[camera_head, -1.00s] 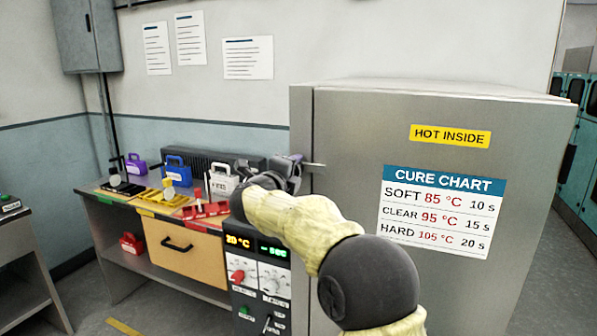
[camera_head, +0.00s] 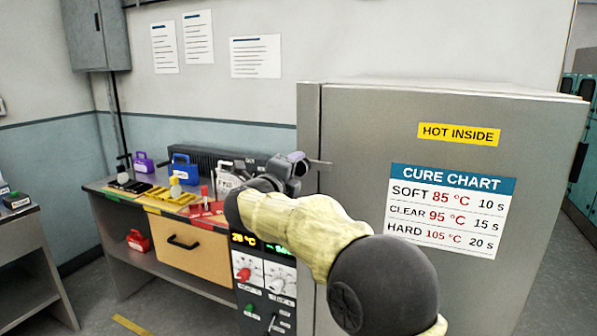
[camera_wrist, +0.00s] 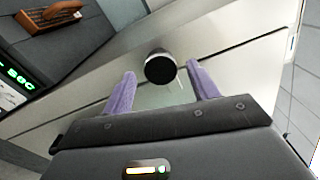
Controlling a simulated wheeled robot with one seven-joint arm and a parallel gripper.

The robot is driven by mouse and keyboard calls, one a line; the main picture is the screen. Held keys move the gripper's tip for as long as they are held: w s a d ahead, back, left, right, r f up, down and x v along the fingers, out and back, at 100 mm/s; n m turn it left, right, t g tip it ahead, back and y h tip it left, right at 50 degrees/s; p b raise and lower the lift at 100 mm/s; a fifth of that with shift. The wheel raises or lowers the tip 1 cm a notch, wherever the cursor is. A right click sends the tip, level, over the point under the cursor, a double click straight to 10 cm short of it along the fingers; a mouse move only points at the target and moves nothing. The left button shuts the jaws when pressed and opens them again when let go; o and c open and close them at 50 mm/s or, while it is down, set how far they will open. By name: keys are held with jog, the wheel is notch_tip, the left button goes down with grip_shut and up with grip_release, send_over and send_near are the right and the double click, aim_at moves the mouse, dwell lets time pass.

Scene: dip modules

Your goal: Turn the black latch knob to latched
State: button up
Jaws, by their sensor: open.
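The black latch knob (camera_wrist: 160,67) shows in the wrist view as a round dark knob with a metallic rim, standing out from the pale oven front. My gripper (camera_wrist: 163,88) is open, with one purple finger to each side of the knob's lower part. I cannot tell whether either finger touches it. In the head view my gripper (camera_head: 312,163) is at the left front edge of the grey oven (camera_head: 345,130), and the knob is hidden there behind my arm.
The control panel (camera_head: 263,270) with lit displays, a red knob and switches is below my arm. A bench (camera_head: 110,215) at the left holds colored cases and trays, with a wooden drawer (camera_head: 185,250) beneath. The floor in front of the bench is mostly clear.

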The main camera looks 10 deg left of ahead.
jog(key=b+v, duration=0.1)
jog(key=v, duration=1.2)
jog(key=shift+s+b, duration=0.3)
jog(key=shift+b, duration=0.05)
jog(key=shift+w+a, duration=0.1)
